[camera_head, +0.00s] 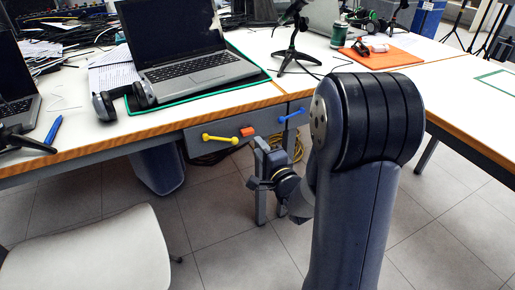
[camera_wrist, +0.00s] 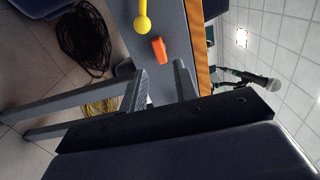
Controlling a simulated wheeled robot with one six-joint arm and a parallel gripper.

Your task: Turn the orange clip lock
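The orange clip lock (camera_head: 247,131) is a small block on the grey panel under the desk's front edge, between a yellow handle (camera_head: 220,139) and a blue handle (camera_head: 291,116). In the wrist view the orange clip lock (camera_wrist: 158,50) lies just beyond the gap between my fingertips, apart from both fingers. My gripper (camera_head: 264,150) is below and slightly right of the lock in the head view. In the wrist view my gripper (camera_wrist: 161,76) is open, with nothing between its fingers. The yellow handle's round end (camera_wrist: 142,24) shows beside the lock.
The desk (camera_head: 180,112) overhangs the panel and carries a laptop (camera_head: 185,55), headphones (camera_head: 120,100) and other items. A white chair (camera_head: 90,255) stands at the lower left. Cables (camera_wrist: 85,40) lie on the floor below. The tiled floor between chair and arm is open.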

